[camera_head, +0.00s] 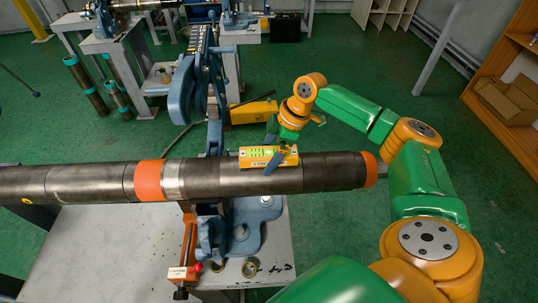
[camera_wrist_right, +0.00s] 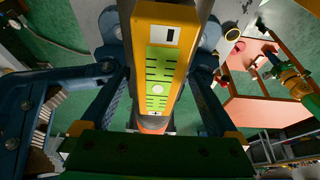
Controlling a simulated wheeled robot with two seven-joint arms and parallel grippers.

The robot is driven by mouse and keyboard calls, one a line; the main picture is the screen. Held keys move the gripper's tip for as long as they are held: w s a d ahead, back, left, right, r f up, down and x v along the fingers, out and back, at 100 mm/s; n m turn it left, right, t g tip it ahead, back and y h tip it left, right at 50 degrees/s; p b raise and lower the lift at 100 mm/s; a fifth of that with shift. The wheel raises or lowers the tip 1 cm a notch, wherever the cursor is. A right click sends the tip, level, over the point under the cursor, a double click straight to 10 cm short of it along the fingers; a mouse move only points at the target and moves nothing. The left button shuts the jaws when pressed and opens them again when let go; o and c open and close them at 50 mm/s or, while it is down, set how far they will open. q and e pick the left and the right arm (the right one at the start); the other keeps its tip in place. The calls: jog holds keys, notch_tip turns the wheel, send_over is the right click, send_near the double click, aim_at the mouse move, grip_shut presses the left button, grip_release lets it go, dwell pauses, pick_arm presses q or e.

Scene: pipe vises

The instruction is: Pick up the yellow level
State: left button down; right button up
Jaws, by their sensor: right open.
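The yellow level (camera_head: 255,158) lies on top of the right part of the dark pipe (camera_head: 100,184) in the head view. Its green face (camera_wrist_right: 158,78) shows in the middle of the wrist view. My right gripper (camera_head: 271,149) is over the level, with one blue finger crossing its near side. In the wrist view my right gripper (camera_wrist_right: 158,85) is open, with a finger on each side of the level and visible gaps between. Whether a finger touches the level is not clear. My left gripper is not in view.
A blue pipe vise (camera_head: 184,90) holds the pipe, standing on a grey table (camera_head: 95,255). A red-orange tool (camera_head: 189,250) and small rings (camera_head: 249,268) are near the front. A yellow object (camera_head: 253,112) is behind the pipe. A wooden shelf (camera_head: 485,90) stands at right.

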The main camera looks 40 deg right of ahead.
jog(key=shift+w+f, duration=0.15)
jog(key=shift+f, duration=0.05)
grip_shut()
dwell(0.3)
